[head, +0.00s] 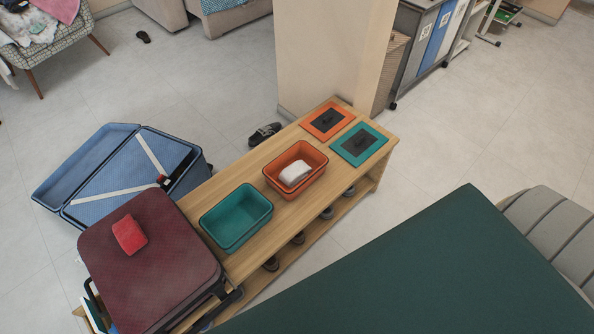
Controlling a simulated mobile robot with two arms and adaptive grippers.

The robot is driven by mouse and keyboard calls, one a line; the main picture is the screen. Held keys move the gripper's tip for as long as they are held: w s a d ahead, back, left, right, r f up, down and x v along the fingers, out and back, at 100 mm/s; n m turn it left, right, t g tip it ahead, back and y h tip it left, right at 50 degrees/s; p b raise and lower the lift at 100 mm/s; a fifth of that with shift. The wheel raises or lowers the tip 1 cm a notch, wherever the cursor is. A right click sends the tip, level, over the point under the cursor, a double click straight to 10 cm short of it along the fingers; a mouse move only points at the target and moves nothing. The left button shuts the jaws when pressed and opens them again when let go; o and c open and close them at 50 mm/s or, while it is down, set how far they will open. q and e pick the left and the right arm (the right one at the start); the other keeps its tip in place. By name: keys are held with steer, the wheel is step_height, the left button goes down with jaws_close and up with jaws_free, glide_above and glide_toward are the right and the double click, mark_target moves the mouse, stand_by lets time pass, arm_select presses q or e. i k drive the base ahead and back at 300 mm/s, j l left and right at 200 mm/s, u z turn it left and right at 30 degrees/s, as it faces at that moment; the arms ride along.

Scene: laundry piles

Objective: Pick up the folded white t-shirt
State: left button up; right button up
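A small white folded cloth (294,173), which looks like the folded white t-shirt, lies inside an orange bin (314,158). The bin stands on a light wooden bench (263,262), and its walls surround the cloth. Neither my left nor my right gripper is in the head view.
A teal bin (236,217) stands beside the orange one. Orange (313,116) and teal (374,138) panels lie at the bench's far end. A maroon case (150,275) with a red folded cloth (129,235), an open blue suitcase (100,165) and a dark green surface (430,270) flank the bench.

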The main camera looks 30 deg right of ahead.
mark_target(292, 174)
steer(key=u, duration=0.35)
steer(key=l+u, duration=0.45)
steer(key=l, duration=0.15)
steer(key=k+l+u, duration=0.2)
steer(key=l+u, duration=0.2)
steer(key=l, duration=0.15)
